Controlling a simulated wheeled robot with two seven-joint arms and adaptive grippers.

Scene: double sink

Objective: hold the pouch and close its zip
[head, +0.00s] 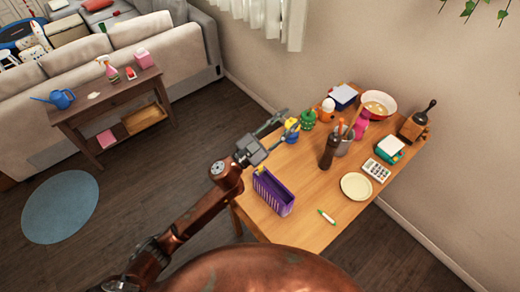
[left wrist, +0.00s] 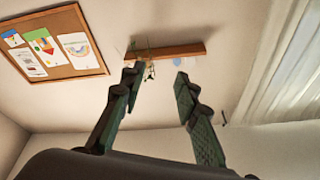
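A purple pouch (head: 273,193) stands on the wooden table near its left edge, its top showing a dark opening or panel. A small yellow piece, maybe the zip pull, shows at its far left corner. My left gripper (head: 290,121) is above the pouch in the picture, over the table's far left side, apart from the pouch. In the left wrist view its two fingers (left wrist: 157,78) are spread with nothing between them, facing the wall and ceiling. The pouch is not in the left wrist view. My right gripper is not in view.
Close by the left gripper stand a yellow item (head: 292,132) and a green item (head: 308,120). A dark brown mill (head: 329,153), a cream plate (head: 356,186), a calculator (head: 376,170) and a marker (head: 326,217) occupy the right. Bare table lies right of the pouch.

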